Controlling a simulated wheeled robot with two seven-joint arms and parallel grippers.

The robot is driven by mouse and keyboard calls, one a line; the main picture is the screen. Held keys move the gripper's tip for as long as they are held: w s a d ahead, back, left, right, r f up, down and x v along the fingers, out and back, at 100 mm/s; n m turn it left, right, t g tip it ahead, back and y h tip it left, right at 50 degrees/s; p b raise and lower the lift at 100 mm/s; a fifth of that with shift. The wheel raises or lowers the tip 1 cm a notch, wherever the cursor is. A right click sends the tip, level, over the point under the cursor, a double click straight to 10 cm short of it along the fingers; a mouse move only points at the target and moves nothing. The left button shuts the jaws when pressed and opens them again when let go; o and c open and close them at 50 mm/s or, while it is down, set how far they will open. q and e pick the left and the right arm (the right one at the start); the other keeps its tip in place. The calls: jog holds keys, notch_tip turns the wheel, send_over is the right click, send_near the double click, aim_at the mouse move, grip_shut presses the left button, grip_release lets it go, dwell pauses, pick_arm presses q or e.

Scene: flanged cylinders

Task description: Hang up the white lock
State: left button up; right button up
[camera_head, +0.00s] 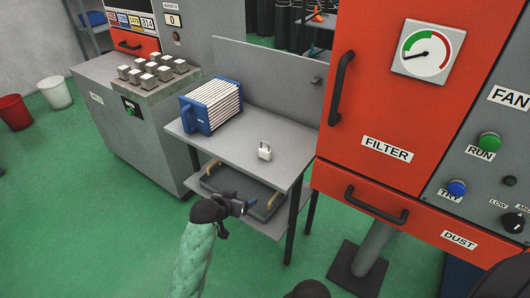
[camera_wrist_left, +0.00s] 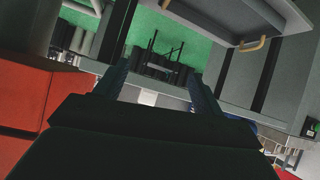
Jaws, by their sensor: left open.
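The blue filter unit (camera_head: 211,106) occupies the table's left part. A tray (camera_head: 245,188) with tan handles lies on the lower shelf. The red filter cabinet (camera_head: 376,110) with protruding handles stands close on the right. Green floor (camera_head: 120,235) is clear at the left.

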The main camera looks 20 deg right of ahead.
pick_arm(q)
jog(key=m+t+h, duration=0.1)
jog(key=m+h, duration=0.1)
send_near(263, 151)
jog(key=shift+w+d+f, duration=0.95)
jog(key=shift+d+f, duration=0.15)
jog(key=shift+w+d+p, duration=0.2)
jog(key=shift+p, duration=0.1)
jog(key=shift+w+d, duration=0.2)
jog(key=shift+d, duration=0.05)
jog(key=shift+p+x, duration=0.35)
jog(key=shift+x, duration=0.6)
jog(key=p+x, duration=0.1)
jog(key=x, duration=0.2)
jog(key=shift+w+d+p, duration=0.1)
jog(key=shift+d+p, duration=0.2)
jog(key=shift+d, duration=0.1)
jog(key=shift+w+d+f, duration=0.3)
jog(key=shift+d+f, duration=0.05)
pick_arm(e)
notch_tip(263, 151, down, 10)
jog(key=w, duration=0.1)
jog(key=shift+w+d+f, duration=0.2)
jog(key=shift+w, duration=0.2)
pick_arm(q)
jog(key=c, duration=1.1)
